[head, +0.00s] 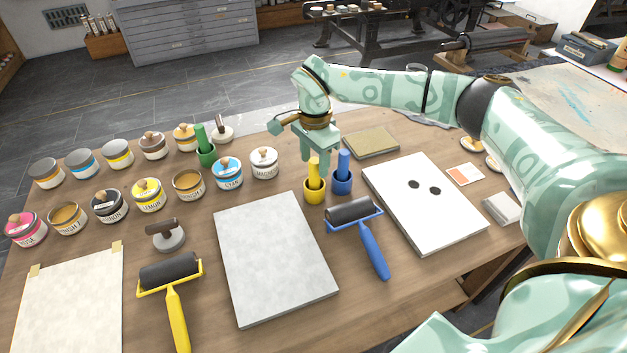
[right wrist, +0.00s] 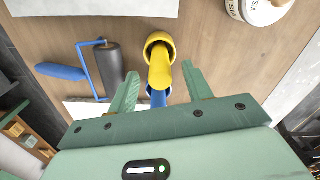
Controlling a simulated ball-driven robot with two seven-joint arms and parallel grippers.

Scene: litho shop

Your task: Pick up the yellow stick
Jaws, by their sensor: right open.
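The yellow stick (head: 314,172) stands upright in a small yellow cup (head: 314,196) at the middle of the table. In the right wrist view the yellow stick (right wrist: 160,72) rises from the yellow cup (right wrist: 151,40) toward the camera. My right gripper (head: 318,162) is open above it, pointing down. In the right wrist view the fingers (right wrist: 160,70) show on either side of the stick, with gaps left and right. In the head view the gripper partly covers the stick's top. My left gripper is not in view.
A blue stick (head: 343,162) in a blue cup (head: 342,183) stands close on the right. A blue roller (head: 355,212), a grey slab (head: 275,257) and a white board (head: 432,215) lie nearby.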

